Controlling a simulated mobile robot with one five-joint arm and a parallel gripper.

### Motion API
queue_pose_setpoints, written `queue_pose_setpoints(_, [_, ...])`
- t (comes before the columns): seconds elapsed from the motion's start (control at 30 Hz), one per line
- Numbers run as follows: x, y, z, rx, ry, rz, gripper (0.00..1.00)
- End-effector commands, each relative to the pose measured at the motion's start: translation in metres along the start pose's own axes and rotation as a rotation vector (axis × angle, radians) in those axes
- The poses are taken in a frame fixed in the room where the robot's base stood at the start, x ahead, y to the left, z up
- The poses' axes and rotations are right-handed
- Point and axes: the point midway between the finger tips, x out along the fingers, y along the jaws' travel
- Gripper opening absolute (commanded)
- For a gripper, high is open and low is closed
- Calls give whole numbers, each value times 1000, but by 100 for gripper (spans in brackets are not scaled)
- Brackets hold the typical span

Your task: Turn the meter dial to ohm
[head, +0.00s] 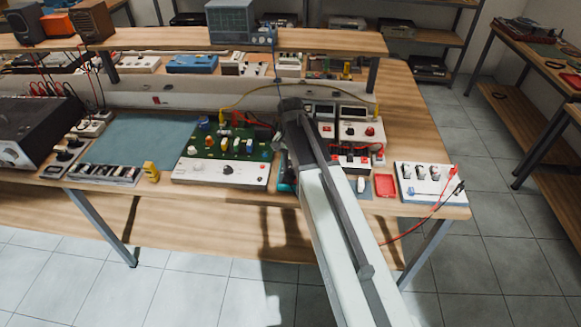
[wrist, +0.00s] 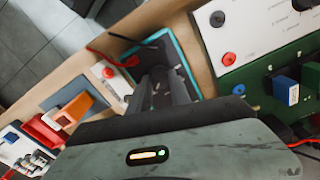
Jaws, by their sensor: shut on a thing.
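The meter (wrist: 185,52) shows in the wrist view as a dark body with a teal edge, lying on the wooden bench. In the head view only a teal strip of the meter (head: 285,186) shows beside my arm. My gripper (wrist: 158,80) reaches down over the meter, its two dark fingers close together. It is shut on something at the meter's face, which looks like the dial. The fingers hide the dial, so its pointer and the ohm mark cannot be read.
A green circuit board with a white panel (head: 220,172) stands just left of the meter. On the right are a red tray (head: 385,185) and a white board with leads (head: 428,180). A red lead runs near the meter. Raised shelf (head: 200,43) behind; clear floor in front.

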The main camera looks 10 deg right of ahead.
Motion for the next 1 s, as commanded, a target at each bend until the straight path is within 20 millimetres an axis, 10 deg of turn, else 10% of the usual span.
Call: queue_pose_setpoints(1.0, [0, 2, -1, 696, 2, 0, 0])
